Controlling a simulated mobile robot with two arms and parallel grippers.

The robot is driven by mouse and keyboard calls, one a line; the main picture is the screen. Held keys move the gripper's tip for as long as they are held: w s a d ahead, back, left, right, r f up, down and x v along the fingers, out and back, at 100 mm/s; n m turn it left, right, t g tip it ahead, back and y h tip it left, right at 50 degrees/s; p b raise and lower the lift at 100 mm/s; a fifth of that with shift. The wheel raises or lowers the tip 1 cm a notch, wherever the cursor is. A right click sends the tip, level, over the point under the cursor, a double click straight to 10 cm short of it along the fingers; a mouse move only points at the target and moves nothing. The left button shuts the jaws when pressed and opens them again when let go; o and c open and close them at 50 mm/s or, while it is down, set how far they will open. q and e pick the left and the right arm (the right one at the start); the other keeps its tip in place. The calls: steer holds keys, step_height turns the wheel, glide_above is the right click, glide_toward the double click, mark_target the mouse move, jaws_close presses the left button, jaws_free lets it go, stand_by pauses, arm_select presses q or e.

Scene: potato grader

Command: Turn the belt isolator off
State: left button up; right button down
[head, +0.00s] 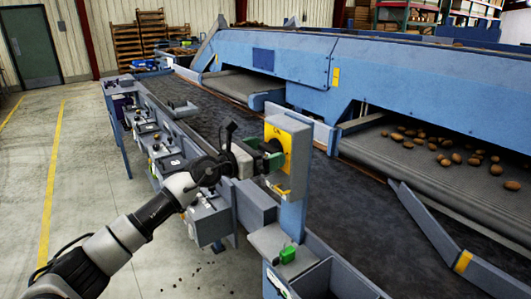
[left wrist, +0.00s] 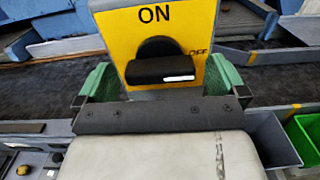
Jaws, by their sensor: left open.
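In the left wrist view the yellow plate (left wrist: 205,22) reads ON at the top and OFF at the right. Its black handle (left wrist: 150,70) lies level, with its white mark toward the right end, on the OFF side. My left gripper (head: 265,160) is in front of the plate. In the left wrist view its green fingers (left wrist: 158,88) stand open, one on each side of the handle. I cannot tell whether they touch it. My right gripper is out of view.
A control bench (head: 165,150) with several buttons runs along the belt's near side. Below the isolator are a small green item (head: 288,254) and an open grey bin (head: 335,280). The dark belt (head: 370,215) and blue grader (head: 400,75) lie behind. Open floor is at left.

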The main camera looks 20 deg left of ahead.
arm_select(q)
steer(key=b+v, duration=0.3)
steer(key=v, duration=0.7)
steer(key=shift+a, duration=0.2)
steer(key=shift+s+f, duration=0.1)
steer(key=shift+f, duration=0.05)
